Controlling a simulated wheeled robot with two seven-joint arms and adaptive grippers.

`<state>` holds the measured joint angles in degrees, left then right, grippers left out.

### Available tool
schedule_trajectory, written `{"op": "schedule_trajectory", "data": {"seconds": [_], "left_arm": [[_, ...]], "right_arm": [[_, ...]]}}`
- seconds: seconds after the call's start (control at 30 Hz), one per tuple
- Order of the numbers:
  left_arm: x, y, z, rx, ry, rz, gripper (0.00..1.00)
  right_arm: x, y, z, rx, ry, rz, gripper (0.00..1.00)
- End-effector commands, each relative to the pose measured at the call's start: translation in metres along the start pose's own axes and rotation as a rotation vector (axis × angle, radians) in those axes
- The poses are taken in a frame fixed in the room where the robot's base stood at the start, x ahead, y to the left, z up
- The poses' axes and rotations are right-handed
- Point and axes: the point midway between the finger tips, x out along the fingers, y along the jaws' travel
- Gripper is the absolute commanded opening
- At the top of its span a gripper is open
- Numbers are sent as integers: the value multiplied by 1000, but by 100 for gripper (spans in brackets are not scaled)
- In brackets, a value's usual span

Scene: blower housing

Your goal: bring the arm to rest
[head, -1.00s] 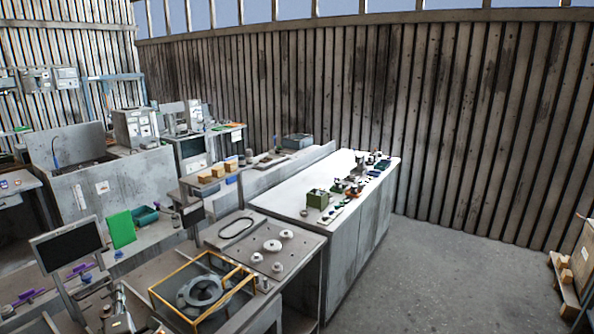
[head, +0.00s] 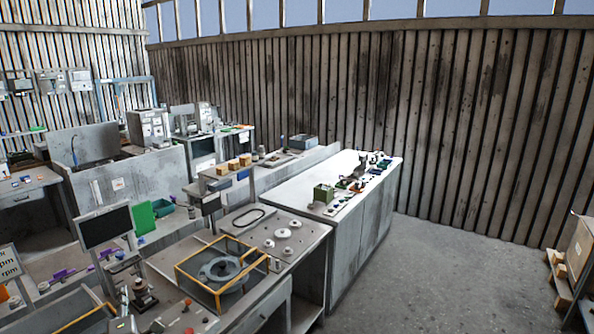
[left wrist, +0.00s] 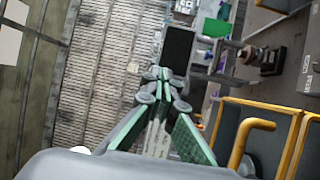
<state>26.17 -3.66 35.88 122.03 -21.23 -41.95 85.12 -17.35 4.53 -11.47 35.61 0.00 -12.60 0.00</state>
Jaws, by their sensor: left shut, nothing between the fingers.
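My left gripper (left wrist: 160,76) reaches up the middle of the left wrist view. Its fingers with green pads are together, and nothing shows between them. Past its tips is a dark monitor (left wrist: 179,48), with a yellow-railed frame (left wrist: 262,104) to the right. In the head view I cannot clearly pick out the left gripper among the clutter at the lower left. My right gripper does not show in either view.
The yellow-edged guard frame (head: 181,277) surrounds a round grey housing (head: 219,268) on the near bench. A monitor (head: 104,227) and green panel (head: 144,218) stand left of it. A white-topped counter (head: 292,196) holds small parts. Floor (head: 440,270) is open at right.

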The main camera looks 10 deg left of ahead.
Motion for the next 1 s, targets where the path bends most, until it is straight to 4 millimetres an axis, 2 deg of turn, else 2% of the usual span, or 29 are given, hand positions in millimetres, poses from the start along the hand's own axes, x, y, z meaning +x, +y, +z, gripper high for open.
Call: {"op": "schedule_trajectory", "data": {"seconds": [0.13, 0.27, 0.47, 0.57, 0.67, 0.77, 0.9, 1.0], "left_arm": [[-8, -19, 8, 97, -35, -42, 0], [-18, -39, 14, 206, -73, -86, 0], [-44, -86, 26, 437, -172, -180, 0], [-66, -119, 33, 588, -250, -240, 0], [-100, -163, 40, 785, -370, -316, 0], [-149, -216, 46, 1009, -539, -396, 0], [-228, -280, 46, 1282, -808, -477, 0], [-278, -312, 42, 1419, -984, -507, 0]], "right_arm": [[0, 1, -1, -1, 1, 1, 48], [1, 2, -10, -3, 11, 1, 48], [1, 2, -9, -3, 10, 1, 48], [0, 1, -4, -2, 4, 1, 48], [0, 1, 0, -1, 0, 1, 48], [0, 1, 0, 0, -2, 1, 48], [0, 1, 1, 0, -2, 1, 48], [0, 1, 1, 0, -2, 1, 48]]}}
